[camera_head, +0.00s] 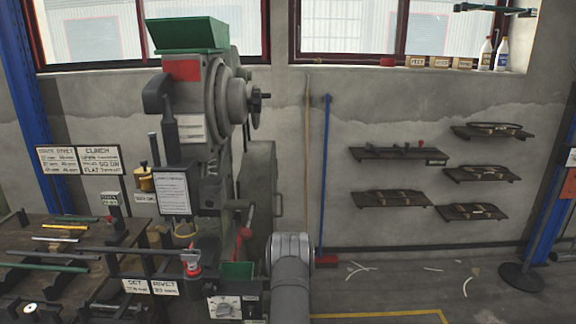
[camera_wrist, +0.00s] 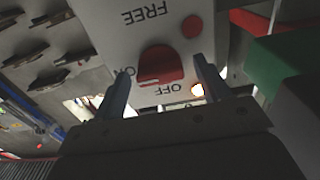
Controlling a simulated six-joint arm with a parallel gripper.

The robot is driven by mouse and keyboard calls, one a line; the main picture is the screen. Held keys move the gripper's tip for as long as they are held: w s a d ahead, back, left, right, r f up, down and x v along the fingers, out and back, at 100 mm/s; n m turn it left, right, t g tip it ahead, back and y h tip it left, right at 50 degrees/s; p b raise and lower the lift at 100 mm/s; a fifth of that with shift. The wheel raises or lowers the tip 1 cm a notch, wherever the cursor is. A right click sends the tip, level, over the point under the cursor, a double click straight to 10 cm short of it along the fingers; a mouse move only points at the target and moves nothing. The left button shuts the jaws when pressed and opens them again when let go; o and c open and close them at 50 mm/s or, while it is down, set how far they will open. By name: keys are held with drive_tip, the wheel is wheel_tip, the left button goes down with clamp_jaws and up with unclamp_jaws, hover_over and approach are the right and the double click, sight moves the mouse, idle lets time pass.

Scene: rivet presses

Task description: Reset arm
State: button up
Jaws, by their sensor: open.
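In the wrist view my gripper (camera_wrist: 160,78) is open, with its two dark fingers apart. Between and beyond them is a red rotary switch (camera_wrist: 160,66) on a white panel (camera_wrist: 135,30). The panel reads FREE, ON and OFF, upside down in this view. I cannot tell whether the fingers touch the switch; nothing shows as held. In the head view only my grey arm link shows at bottom centre, and the gripper is hidden.
A large grey rivet press (camera_head: 215,120) with a green hopper (camera_head: 187,34) stands left of centre. A bench (camera_head: 60,270) with rods is at left. A dial box (camera_head: 224,307) sits beside my arm.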

drive_tip(key=s+n, duration=0.1)
drive_tip(key=s, duration=1.6)
drive_tip(key=w+d+m, duration=0.1)
drive_tip(key=w+m, duration=1)
drive_tip(key=w, duration=0.6)
drive_tip(key=shift+r, duration=0.4)
idle(0.7)
drive_tip(key=shift+s, duration=0.15)
